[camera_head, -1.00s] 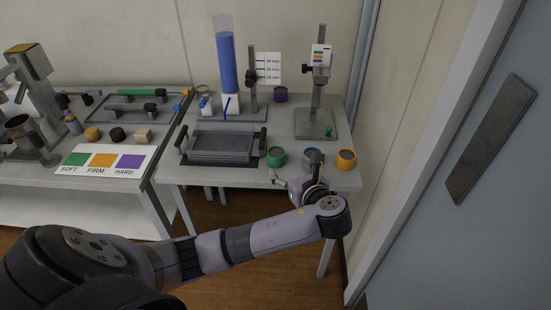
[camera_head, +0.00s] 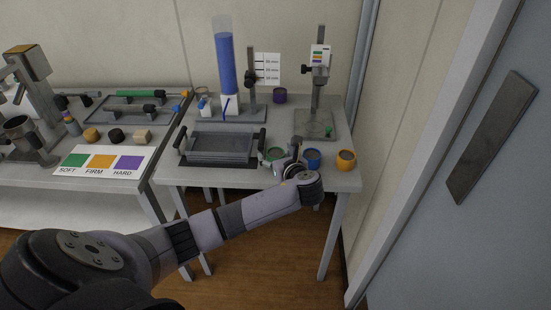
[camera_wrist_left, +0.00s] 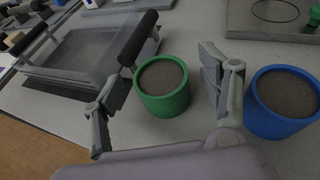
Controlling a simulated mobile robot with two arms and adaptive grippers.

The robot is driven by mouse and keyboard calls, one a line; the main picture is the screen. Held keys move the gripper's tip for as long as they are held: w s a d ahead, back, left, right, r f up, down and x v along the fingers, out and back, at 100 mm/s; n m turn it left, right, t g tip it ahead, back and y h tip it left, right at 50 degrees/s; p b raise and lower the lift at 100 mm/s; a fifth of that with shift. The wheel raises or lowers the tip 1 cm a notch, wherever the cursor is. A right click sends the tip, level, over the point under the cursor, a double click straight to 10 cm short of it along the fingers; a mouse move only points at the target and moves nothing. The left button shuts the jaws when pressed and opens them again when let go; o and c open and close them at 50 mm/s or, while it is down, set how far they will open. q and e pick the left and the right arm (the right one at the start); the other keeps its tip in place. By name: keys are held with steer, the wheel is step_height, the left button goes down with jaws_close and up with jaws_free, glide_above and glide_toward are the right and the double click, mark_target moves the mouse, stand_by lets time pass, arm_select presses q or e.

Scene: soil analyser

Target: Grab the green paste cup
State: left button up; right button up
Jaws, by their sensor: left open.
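The green paste cup (camera_wrist_left: 163,88) stands upright on the table in the left wrist view, filled with grey-brown paste. It also shows in the head view (camera_head: 275,154), partly hidden by my gripper. My left gripper (camera_wrist_left: 155,95) is open, with one finger on each side of the green cup. Gaps show between the cup and the fingers. In the head view my left gripper (camera_head: 279,157) is at the front of the table, and its fingers are small there. My right gripper is not in view.
A blue cup (camera_wrist_left: 283,101) stands close beside the right finger. An orange cup (camera_head: 346,159) is further right near the table edge. A grey tray with black handles (camera_head: 221,148) lies left of the green cup. A stand base (camera_head: 315,124) is behind.

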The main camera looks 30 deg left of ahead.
arm_select(q)
steer(key=shift+c, duration=0.4)
steer(key=c, duration=1.3)
steer(key=shift+r, duration=0.15)
